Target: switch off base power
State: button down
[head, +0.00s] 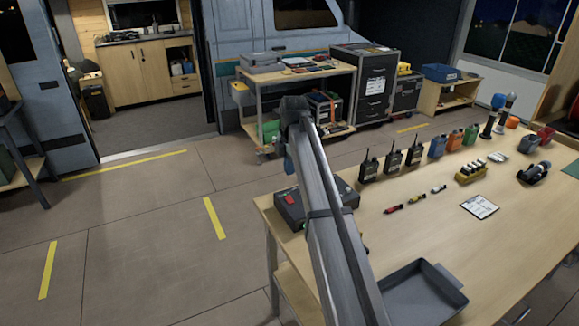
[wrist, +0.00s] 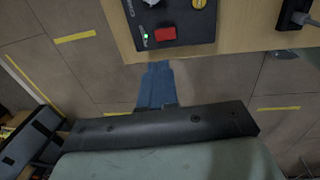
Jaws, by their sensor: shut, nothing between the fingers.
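A dark control box (head: 322,197) sits at the left corner of the wooden table. It carries a red switch (head: 291,199), which also shows in the wrist view (wrist: 165,34), with a lit green light (wrist: 145,37) beside it. Small lettering is by the light, too blurred to read fully. My gripper (wrist: 158,66) has blue fingers, shut and empty. In the wrist view its tips appear just outside the box's edge, near the red switch and apart from it. In the head view my arm hides most of the gripper; only a blue bit (head: 288,165) shows.
The wooden table (head: 420,235) holds several radios (head: 391,158), a grey tray (head: 422,293) at the front and a clipboard (head: 480,207). Part of a yellow knob (wrist: 200,3) shows on the box. A dark object (wrist: 292,14) lies right of the box. The floor left of the table is clear.

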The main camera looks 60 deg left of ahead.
aim_at(289, 201)
jog(key=f, duration=0.3)
jog(key=a+f, duration=0.1)
jog(key=f, duration=0.7)
jog(key=shift+a, duration=0.15)
jog(key=shift+r, duration=0.1)
jog(key=shift+a+f, duration=0.1)
jog(key=shift+f, duration=0.3)
jog(key=shift+d, duration=1)
jog(key=shift+a, duration=0.1)
